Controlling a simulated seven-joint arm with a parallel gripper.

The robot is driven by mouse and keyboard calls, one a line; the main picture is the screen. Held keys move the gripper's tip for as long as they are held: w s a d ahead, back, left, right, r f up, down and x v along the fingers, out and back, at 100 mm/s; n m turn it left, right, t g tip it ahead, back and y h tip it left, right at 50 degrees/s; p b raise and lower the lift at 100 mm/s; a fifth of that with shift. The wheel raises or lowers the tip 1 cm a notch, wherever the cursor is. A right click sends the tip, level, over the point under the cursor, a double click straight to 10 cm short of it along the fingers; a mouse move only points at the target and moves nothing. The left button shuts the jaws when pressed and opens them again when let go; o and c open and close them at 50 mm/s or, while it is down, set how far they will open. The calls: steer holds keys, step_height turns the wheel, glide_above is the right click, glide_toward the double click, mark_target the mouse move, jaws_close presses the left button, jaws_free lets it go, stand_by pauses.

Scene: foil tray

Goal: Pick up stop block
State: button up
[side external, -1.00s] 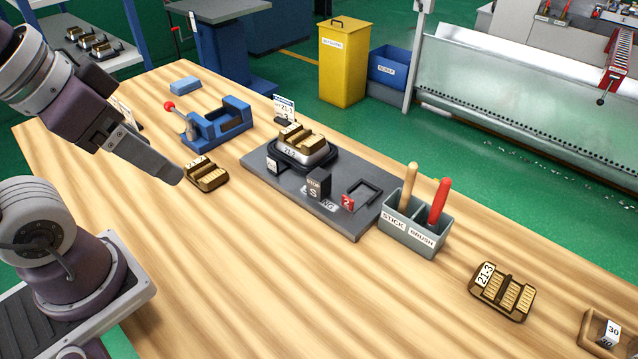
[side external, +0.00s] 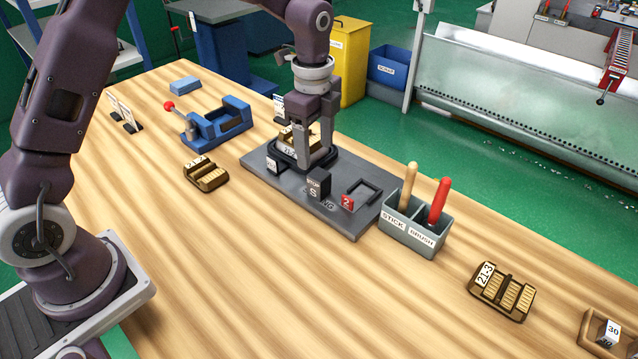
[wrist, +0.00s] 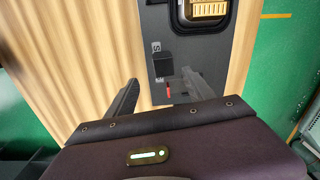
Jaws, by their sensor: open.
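The stop block (side external: 318,187) is a small dark block labelled STOP and S, standing upright on the grey plate (side external: 350,222). In the wrist view the block (wrist: 165,66) shows from above, just beyond the fingertips and between their lines. My gripper (side external: 308,158) is open and empty, pointing down above the plate. In the side view it is in front of the metal-rimmed mould holder, above and a little behind the block. Its two fingers also show in the wrist view (wrist: 160,78), wide apart. The gripper hides much of the mould holder.
A grey bin (side external: 412,240) with upright stick and brush handles stands at the right. A blue vise (side external: 220,120) stands left.

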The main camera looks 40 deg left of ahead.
mark_target(319, 173)
steer(key=shift+m, duration=0.5)
steer(key=f, duration=0.6)
steer(key=w+f, duration=0.1)
steer(key=f, duration=0.2)
steer(key=shift+f, duration=0.2)
jaws_close()
steer(key=shift+r, duration=0.1)
stand_by(0.3)
